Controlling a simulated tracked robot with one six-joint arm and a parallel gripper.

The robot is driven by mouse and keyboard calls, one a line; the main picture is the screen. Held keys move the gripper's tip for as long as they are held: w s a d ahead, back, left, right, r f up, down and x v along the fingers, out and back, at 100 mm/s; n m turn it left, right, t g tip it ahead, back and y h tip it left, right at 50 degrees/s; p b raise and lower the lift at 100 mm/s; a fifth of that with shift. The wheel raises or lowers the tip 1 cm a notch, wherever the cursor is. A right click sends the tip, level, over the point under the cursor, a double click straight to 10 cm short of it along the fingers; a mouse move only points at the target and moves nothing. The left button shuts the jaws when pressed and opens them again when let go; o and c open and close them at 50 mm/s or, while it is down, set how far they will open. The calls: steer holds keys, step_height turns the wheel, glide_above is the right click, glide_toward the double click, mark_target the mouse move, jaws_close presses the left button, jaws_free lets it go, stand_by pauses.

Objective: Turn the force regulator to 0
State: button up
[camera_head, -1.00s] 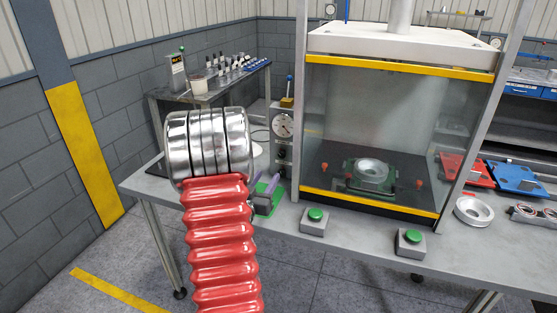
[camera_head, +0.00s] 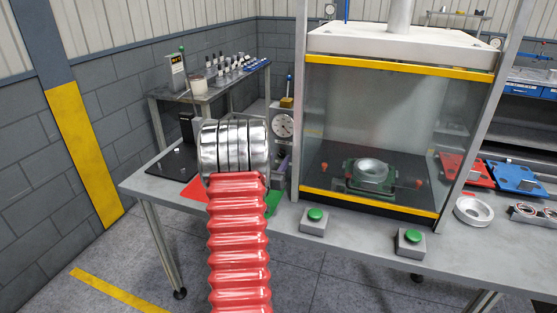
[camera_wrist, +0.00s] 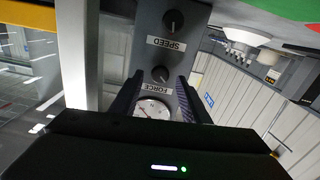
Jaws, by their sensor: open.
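In the wrist view the force regulator is a dark round knob (camera_wrist: 160,73) on a grey control panel (camera_wrist: 149,24), beside an upside-down FORCE label (camera_wrist: 153,88). Its pointer setting is too small to read. My gripper (camera_wrist: 160,77) is open, with one dark finger on either side of the knob's line and the tips near its level. I cannot tell whether they touch it. In the head view my arm hides most of the gripper, and the panel's round gauge (camera_head: 283,125) shows just right of my wrist.
A second knob (camera_wrist: 173,21), by the SPEED label, lies beyond the force knob. The gauge (camera_wrist: 152,107) sits between my fingers. The glass-walled press (camera_head: 370,120) stands close right of the panel. Two green buttons (camera_head: 316,215) (camera_head: 410,236) are at the table's front.

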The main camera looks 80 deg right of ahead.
steer(key=shift+d, duration=0.85)
steer(key=shift+c, duration=0.2)
steer(key=c, duration=0.9)
steer(key=shift+a, duration=0.25)
steer(key=shift+c, duration=0.3)
steer(key=shift+d, duration=0.2)
steer(key=shift+n, duration=0.4)
